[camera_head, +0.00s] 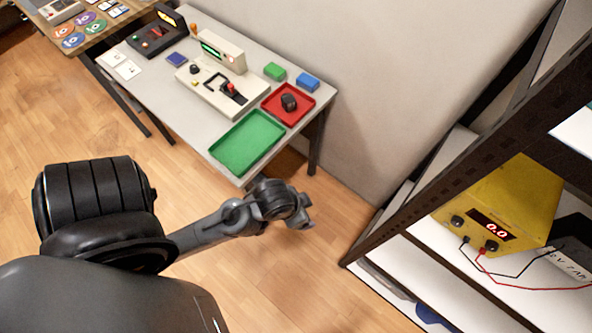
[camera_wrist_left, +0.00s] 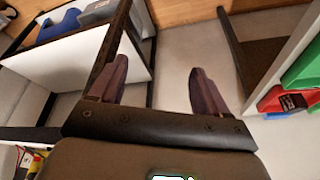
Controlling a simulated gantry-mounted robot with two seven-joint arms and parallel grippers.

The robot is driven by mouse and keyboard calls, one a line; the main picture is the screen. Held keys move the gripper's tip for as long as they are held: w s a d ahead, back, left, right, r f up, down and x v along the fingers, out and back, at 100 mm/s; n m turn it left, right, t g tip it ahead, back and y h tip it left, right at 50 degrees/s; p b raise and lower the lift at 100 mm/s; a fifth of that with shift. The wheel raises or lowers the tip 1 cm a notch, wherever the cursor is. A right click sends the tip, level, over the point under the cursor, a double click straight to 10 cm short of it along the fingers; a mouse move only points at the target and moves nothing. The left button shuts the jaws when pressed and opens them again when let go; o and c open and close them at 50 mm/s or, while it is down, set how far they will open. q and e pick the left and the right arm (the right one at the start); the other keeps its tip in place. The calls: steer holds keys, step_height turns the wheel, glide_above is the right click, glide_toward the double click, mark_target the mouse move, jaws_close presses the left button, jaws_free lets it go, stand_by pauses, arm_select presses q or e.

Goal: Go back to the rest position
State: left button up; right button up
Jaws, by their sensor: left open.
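My left arm comes in from the lower left in the head view and reaches toward the middle. My left gripper (camera_head: 298,212) is over the open floor in the picture, between the table and the shelf. In the left wrist view, the two dark fingers of my left gripper (camera_wrist_left: 157,68) stand wide apart with nothing between them. My right gripper is in neither view.
A grey table (camera_head: 172,84) holds a green tray (camera_head: 247,142), a red tray (camera_head: 279,115) with a dark part (camera_head: 289,102), and a test device (camera_head: 214,91). A black-framed shelf (camera_head: 440,168) at right holds a yellow power supply (camera_head: 509,200) with wires.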

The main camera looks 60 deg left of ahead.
arm_select(q)
steer(key=shift+s+d+r+m+g, duration=0.2)
steer(key=shift+s+d, duration=0.1)
steer(key=shift+s, duration=0.3)
steer(key=shift+s+d+r+m+g, duration=0.1)
steer(key=shift+s+d+m, duration=0.15)
steer(key=shift+s, duration=0.3)
step_height(320, 180, up, 32)
steer(key=p, duration=3.2)
steer(key=shift+f, duration=0.2)
